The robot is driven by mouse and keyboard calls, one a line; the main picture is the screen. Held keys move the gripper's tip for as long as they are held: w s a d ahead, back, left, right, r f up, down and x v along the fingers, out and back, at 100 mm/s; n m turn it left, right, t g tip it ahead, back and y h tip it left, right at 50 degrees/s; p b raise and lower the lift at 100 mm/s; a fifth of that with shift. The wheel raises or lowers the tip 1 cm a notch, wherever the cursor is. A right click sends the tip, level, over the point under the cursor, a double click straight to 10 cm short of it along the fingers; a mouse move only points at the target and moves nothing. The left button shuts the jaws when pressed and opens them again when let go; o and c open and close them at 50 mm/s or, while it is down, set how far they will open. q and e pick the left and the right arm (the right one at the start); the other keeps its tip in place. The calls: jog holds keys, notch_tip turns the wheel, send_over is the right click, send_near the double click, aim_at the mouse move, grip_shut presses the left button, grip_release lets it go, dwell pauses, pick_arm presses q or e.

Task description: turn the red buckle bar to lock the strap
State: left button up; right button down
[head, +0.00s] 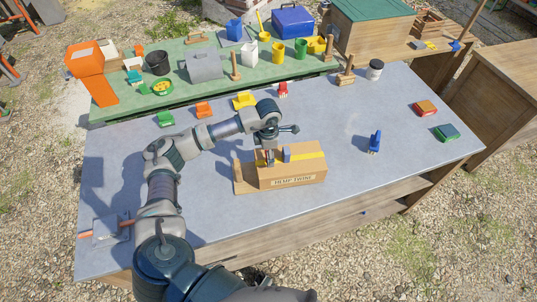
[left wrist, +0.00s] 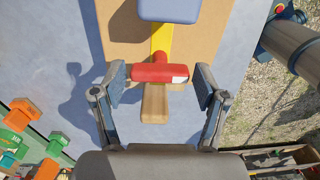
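A wooden box labelled "HEMP TWINE" (head: 292,177) stands on the grey table, with a yellow strap (head: 312,159) along its top. A blue-grey block (head: 286,154) sits over the strap. In the left wrist view, the red buckle bar (left wrist: 150,73) lies crosswise at the strap's end (left wrist: 160,40), above a wooden tab (left wrist: 155,103). The bar has a white patch near its right end. My left gripper (left wrist: 160,86) is open, with one finger on each side of the bar and visible gaps to both ends. In the head view, the left gripper (head: 268,157) largely hides the bar. My right gripper is not in view.
A blue figure-like object (head: 375,142) stands right of the box. Red (head: 426,108) and green (head: 447,132) blocks lie further right. A white-bodied jar (head: 375,71) is behind. The table's front right is clear.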

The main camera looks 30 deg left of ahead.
pick_arm(q)
jog(key=shift+r, duration=0.15)
jog(key=shift+r+p, duration=2.85)
jog(key=shift+r, duration=1.6)
jog(key=shift+f, duration=0.1)
